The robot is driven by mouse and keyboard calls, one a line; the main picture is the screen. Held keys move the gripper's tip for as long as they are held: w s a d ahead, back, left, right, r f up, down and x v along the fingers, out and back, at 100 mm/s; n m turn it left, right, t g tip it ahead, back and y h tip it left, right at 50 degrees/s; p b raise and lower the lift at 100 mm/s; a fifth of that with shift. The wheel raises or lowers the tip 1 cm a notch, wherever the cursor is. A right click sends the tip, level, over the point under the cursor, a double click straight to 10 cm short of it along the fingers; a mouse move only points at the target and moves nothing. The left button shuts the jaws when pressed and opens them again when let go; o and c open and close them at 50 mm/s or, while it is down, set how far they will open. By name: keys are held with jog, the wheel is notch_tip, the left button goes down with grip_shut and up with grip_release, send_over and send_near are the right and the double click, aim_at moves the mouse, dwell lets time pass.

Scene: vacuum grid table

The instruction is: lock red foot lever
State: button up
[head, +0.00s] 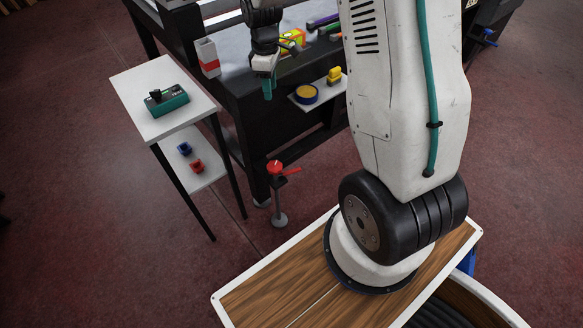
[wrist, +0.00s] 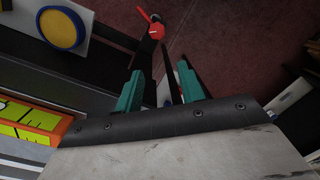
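The red foot lever (head: 275,167) is a round red cap with a short handle, mounted on a post with a round grey foot by the table's front leg. In the head view its handle points to the right. The lever also shows at the top of the wrist view (wrist: 156,31), beyond the fingertips. My gripper (head: 267,90) hangs at the table's front edge, above the lever and apart from it. In the wrist view the two teal fingers (wrist: 161,80) stand apart with nothing held between them.
A white side table (head: 135,88) with a green device (head: 167,101) stands left, with blue and red pieces on its lower shelf. A small shelf on the table holds a yellow-and-blue round item (head: 306,94) and a yellow item (head: 334,76). Floor in front of the lever is clear.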

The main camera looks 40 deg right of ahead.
jog(key=w+d+f+n+g, duration=0.1)
jog(key=d+f+n, duration=0.1)
jog(key=f, duration=0.8)
jog(key=w+d+f+n, duration=0.1)
jog(key=d+f, duration=0.2)
jog(key=f, duration=0.7)
jog(key=n, duration=0.3)
send_near(289, 172)
jog(key=d+f, duration=0.1)
jog(key=d, duration=0.1)
jog(key=f, duration=0.5)
jog(key=s+f, duration=0.1)
jog(key=f, duration=0.1)
jog(key=shift+s+a+f, duration=0.1)
jog(key=shift+a+f, duration=0.1)
jog(key=shift+a, duration=0.1)
jog(key=shift+y, duration=0.3)
grip_shut()
